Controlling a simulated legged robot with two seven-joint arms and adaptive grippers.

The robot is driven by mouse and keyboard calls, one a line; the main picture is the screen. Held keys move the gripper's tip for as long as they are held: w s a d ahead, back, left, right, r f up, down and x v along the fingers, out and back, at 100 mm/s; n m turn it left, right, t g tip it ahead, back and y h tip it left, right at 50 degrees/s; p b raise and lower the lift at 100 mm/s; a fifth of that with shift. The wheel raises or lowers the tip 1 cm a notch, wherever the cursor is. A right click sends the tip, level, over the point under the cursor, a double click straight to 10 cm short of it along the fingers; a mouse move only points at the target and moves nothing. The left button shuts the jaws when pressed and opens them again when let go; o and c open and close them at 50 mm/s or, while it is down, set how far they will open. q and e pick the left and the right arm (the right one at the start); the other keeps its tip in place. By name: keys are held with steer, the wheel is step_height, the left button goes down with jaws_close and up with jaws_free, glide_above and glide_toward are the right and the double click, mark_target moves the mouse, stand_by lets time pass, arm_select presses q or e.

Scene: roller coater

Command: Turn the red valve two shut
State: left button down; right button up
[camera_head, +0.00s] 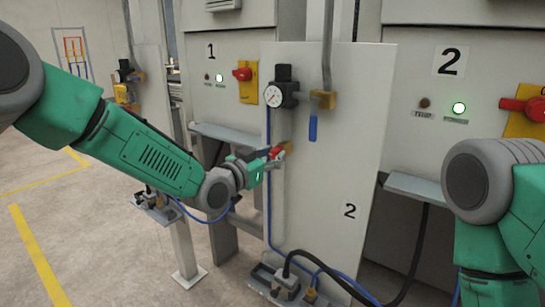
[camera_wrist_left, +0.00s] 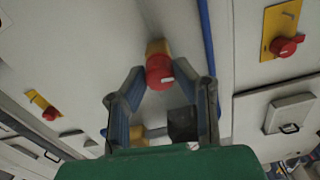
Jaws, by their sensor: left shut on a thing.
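The red valve (camera_head: 276,152) is a small red knob on a yellow body, on the face of the grey panel labelled 2 (camera_head: 350,150). My left gripper (camera_head: 267,163) reaches the panel from the left and is shut on the valve, partly hiding it. In the left wrist view the red valve (camera_wrist_left: 159,72) sits between the two fingertips of my left gripper (camera_wrist_left: 160,82), with the yellow body behind it. My right arm shows at the right edge of the head view, but its gripper is out of view.
A pressure gauge (camera_head: 273,96) and a blue lever (camera_head: 313,127) on a pipe are above the valve. Red switches on yellow plates are on cabinet 1 (camera_head: 243,74) and cabinet 2 (camera_head: 525,107). Cables (camera_head: 325,270) run along the panel's foot. The floor at left is clear.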

arm_select(q)
steer(key=m+b, duration=0.1)
steer(key=m, duration=0.4)
steer(key=shift+d, duration=0.1)
steer(key=shift+m+b, duration=0.3)
steer(key=shift+m, duration=0.1)
steer(key=c, duration=1.3)
jaws_free()
steer(key=shift+s, duration=0.15)
steer(key=v, duration=1.1)
steer(key=shift+s+a, duration=0.25)
steer(key=shift+a, duration=0.05)
